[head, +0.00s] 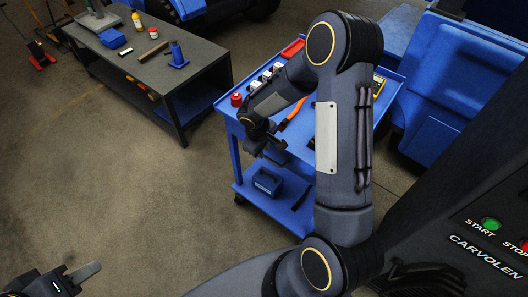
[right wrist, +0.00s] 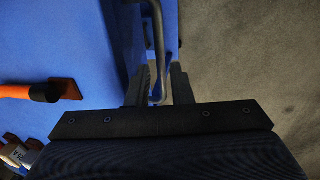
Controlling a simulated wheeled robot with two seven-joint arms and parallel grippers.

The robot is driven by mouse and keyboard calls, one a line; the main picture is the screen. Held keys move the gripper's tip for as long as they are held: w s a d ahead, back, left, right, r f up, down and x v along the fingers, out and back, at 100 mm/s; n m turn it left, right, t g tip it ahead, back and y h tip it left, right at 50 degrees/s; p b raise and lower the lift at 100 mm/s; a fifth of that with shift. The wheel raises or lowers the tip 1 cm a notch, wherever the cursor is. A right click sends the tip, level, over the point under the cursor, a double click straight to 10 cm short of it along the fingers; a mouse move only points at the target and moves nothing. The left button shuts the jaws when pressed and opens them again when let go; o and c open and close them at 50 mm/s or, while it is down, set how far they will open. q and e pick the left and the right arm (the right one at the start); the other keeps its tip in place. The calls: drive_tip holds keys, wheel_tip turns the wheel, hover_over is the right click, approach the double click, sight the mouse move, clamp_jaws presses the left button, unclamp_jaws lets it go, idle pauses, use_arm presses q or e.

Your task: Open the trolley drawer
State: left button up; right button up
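The blue trolley (head: 223,103) stands at the centre of the head view, with a tool-covered top and a lower shelf. My right gripper (head: 268,152) is at its near left side, just below the top; my arm hides much of the trolley there. In the right wrist view my right gripper (right wrist: 158,88) is open, with a thin grey bar handle (right wrist: 157,45) between its two fingers. I cannot tell whether the drawer is closed. My left gripper (head: 80,274) is at the bottom left, partly cut off, away from the trolley.
A blue toolbox (head: 266,181) is on the trolley's lower shelf. A dark CARVOLEN machine panel (head: 470,225) is close at right.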

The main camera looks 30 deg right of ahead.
drive_tip(key=shift+w+d+f, duration=0.1)
drive_tip(key=shift+d+f, duration=0.05)
drive_tip(key=shift+f, duration=0.5)
drive_tip(key=shift+d+f, duration=0.1)
drive_tip(key=shift+f, duration=0.55)
clamp_jaws()
